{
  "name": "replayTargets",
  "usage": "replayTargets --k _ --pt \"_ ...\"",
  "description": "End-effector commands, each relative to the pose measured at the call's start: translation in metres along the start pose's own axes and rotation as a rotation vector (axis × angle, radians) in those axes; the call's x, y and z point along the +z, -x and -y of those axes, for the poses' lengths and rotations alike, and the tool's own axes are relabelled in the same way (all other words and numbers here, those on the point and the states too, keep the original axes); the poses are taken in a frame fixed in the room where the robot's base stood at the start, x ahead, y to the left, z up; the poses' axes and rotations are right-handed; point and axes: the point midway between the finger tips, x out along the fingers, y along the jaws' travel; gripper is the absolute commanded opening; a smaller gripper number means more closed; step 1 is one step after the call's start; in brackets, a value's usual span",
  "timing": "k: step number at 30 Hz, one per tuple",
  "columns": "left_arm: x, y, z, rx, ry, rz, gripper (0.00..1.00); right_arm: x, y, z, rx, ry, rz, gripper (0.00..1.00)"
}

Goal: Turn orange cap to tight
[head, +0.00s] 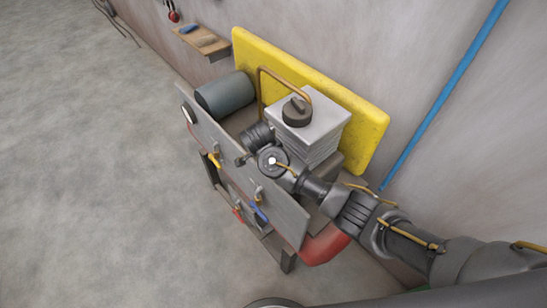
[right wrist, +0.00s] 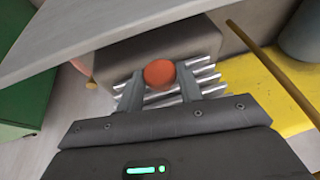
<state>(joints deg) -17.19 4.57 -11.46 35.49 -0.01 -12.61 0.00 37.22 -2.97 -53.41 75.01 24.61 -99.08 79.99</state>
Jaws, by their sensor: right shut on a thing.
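The orange cap (right wrist: 160,73) is round and shows in the right wrist view between the two fingertips of my right gripper (right wrist: 159,84). The fingers touch it from both sides, and the gripper is shut on it. The cap sits in front of a grey block with bright metal fins (right wrist: 207,76). In the head view my right arm reaches in from the right to the machine, and its wrist (head: 272,160) is over the machine behind the front panel. The cap is hidden there. My left gripper is not in view.
A grey front panel (head: 222,150) with coloured levers stands left of my wrist. A finned block with a black knob (head: 297,111), a brown pipe (head: 283,78) and a dark cylinder (head: 225,92) are close by. A yellow board (head: 365,112) stands behind. The floor at left is clear.

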Motion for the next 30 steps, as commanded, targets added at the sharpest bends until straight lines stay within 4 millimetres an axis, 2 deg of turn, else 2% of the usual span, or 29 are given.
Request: replayTargets --k 8,30 --pt "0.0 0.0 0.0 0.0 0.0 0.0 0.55 -0.001 -0.001 -0.002 -0.062 -0.027 -0.002 0.13" --pt "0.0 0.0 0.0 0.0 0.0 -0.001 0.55 0.002 -0.003 -0.011 -0.503 -0.216 0.001 0.13"
